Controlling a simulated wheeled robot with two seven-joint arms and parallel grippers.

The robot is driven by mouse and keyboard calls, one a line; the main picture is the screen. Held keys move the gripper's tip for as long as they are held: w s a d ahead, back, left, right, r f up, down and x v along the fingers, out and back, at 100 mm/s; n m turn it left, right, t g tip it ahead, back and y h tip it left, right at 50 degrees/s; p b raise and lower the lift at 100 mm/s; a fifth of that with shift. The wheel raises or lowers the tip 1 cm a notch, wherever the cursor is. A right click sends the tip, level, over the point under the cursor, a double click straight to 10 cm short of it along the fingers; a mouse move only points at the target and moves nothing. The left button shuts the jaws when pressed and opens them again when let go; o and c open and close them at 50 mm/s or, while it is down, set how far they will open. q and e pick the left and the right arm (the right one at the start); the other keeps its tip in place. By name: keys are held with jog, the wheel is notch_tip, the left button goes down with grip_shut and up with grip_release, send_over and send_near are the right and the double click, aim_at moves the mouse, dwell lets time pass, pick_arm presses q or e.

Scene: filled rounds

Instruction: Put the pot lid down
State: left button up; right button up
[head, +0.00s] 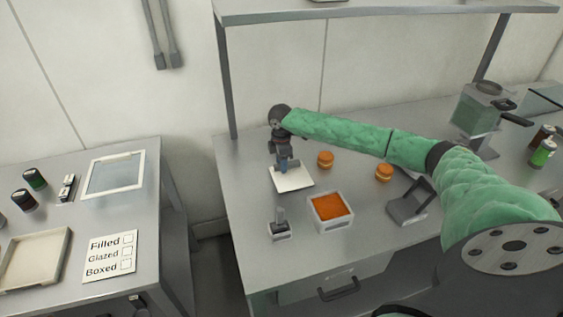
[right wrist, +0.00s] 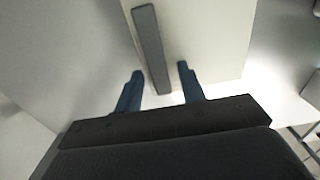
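The pot lid, a pale square plate (head: 293,181), lies flat on the steel table below my right gripper (head: 287,163). In the right wrist view the plate (right wrist: 205,30) carries a dark grey bar handle (right wrist: 150,48). The blue fingers of my right gripper (right wrist: 160,82) stand apart on either side of the bar, with a gap visible on both sides, so the gripper is open. A square white pot (head: 331,227) with orange filling stands uncovered to the right and nearer. My left gripper is not in view.
Two orange-brown rounds (head: 325,159) (head: 384,173) lie behind the pot. A small grey tool with an upright handle (head: 279,225) stands left of it, a grey stand (head: 409,206) right. A side table holds a checklist card (head: 109,256) and a tray (head: 35,258).

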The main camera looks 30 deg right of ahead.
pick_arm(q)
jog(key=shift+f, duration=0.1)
pick_arm(e)
jog(key=shift+r, duration=0.15)
jog(key=shift+r+b, duration=0.3)
notch_tip(320, 180, up, 4)
jog(key=shift+b, duration=1.1)
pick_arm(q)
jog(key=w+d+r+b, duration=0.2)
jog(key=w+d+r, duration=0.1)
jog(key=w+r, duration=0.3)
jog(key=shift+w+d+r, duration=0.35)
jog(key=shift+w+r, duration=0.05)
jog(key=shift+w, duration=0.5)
pick_arm(e)
notch_tip(320, 180, up, 7)
jog(key=shift+r, duration=0.2)
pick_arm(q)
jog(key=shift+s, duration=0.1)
pick_arm(e)
jog(key=shift+r, duration=0.1)
